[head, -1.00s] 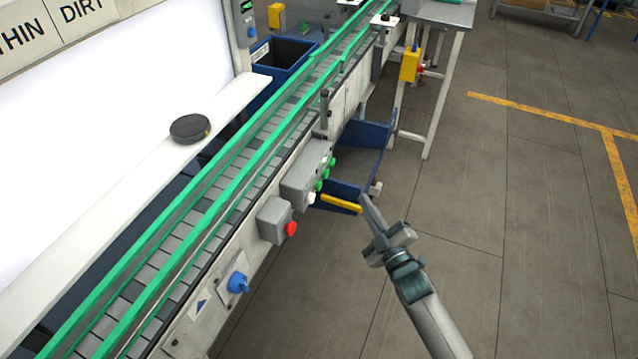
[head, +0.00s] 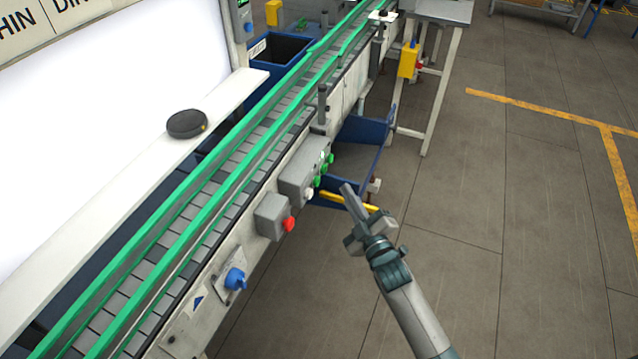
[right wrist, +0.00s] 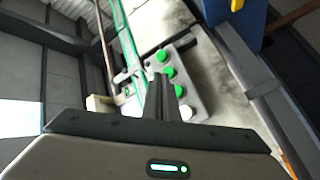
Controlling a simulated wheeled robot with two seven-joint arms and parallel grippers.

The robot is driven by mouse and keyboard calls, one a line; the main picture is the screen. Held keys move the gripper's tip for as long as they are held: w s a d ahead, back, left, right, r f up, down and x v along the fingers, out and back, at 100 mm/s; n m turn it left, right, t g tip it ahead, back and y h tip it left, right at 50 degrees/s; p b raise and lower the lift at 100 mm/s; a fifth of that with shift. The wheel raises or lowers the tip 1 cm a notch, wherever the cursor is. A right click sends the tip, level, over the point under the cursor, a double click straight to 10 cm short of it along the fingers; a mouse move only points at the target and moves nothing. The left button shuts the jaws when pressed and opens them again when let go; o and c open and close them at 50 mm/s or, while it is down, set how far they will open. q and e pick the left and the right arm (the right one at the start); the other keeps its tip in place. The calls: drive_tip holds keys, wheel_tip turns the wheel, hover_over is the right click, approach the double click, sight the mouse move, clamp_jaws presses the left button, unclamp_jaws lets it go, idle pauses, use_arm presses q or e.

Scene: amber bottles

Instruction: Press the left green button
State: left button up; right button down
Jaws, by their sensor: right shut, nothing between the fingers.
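Several green buttons (head: 323,169) sit on a grey control box (head: 297,182) on the side of the conveyor, with a white button (head: 309,193) at the box's near end. In the right wrist view, green buttons (right wrist: 168,73) show in a row on the box, with the white button (right wrist: 187,112) nearest my fingers. My right gripper (head: 346,189) is shut and empty, to the right of the box and apart from the buttons in the head view. In the right wrist view its fingertips (right wrist: 161,80) overlap the box and partly hide its left side. My left gripper is not in view.
A red button (head: 289,224) on a grey box and a blue knob (head: 235,279) are on the conveyor side nearer me. A yellow bar (head: 345,202) and a blue bracket (head: 364,131) stick out by the control box. Open floor lies to the right.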

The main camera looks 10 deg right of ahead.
sight(316, 181)
drive_tip(key=shift+w+a+b, duration=0.15)
drive_tip(key=shift+w+a, duration=0.45)
drive_tip(key=shift+a, duration=0.3)
drive_tip(key=shift+w+a+b, duration=0.15)
drive_tip(key=shift+w+a, duration=0.45)
drive_tip(key=shift+a, duration=0.25)
drive_tip(key=shift+a, duration=0.1)
idle(0.8)
drive_tip(key=shift+w+a, duration=0.2)
drive_tip(key=shift+a, duration=0.05)
